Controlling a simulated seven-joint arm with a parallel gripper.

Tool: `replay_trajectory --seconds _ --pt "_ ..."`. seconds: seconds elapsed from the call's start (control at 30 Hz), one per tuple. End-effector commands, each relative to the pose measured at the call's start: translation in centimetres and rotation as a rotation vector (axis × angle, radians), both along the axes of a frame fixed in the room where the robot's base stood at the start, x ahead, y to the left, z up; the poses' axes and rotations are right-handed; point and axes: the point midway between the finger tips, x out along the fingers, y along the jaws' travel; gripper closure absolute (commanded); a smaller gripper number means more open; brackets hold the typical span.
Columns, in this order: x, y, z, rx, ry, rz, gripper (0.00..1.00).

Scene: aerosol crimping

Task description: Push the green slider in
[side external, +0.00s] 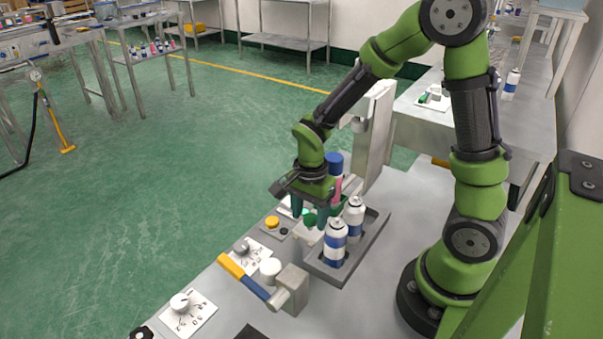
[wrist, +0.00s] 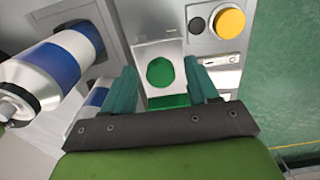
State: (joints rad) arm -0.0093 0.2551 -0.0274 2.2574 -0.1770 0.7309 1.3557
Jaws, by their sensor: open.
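The green slider shows as a round green face (wrist: 160,72) on a pale grey block in the wrist view. A green strip (wrist: 168,101) shows just below it, partly hidden by my gripper. My gripper (wrist: 163,82) is open, with one teal finger on each side of the green part and nothing held. In the side view my gripper (side external: 309,212) points down over it. I cannot tell whether the fingers touch the block.
White cans with blue bands (side external: 335,243) stand in a grey tray (side external: 325,272) close to my gripper, and one can (wrist: 62,62) is at left in the wrist view. A yellow button (wrist: 231,22) is beside the block. A yellow-and-blue lever (side external: 245,280) is in front.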

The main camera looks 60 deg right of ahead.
Motion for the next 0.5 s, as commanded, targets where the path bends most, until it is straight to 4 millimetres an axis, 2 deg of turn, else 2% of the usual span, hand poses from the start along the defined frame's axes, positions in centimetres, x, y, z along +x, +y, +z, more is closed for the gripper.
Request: replay_trajectory --seconds 0.17,0.2,0.5 --pt "0.0 0.0 0.0 0.0 0.0 0.0 0.41" --pt "0.0 0.0 0.01 0.0 0.0 0.0 0.44" --pt "0.01 0.0 0.04 0.0 0.0 0.001 0.9"
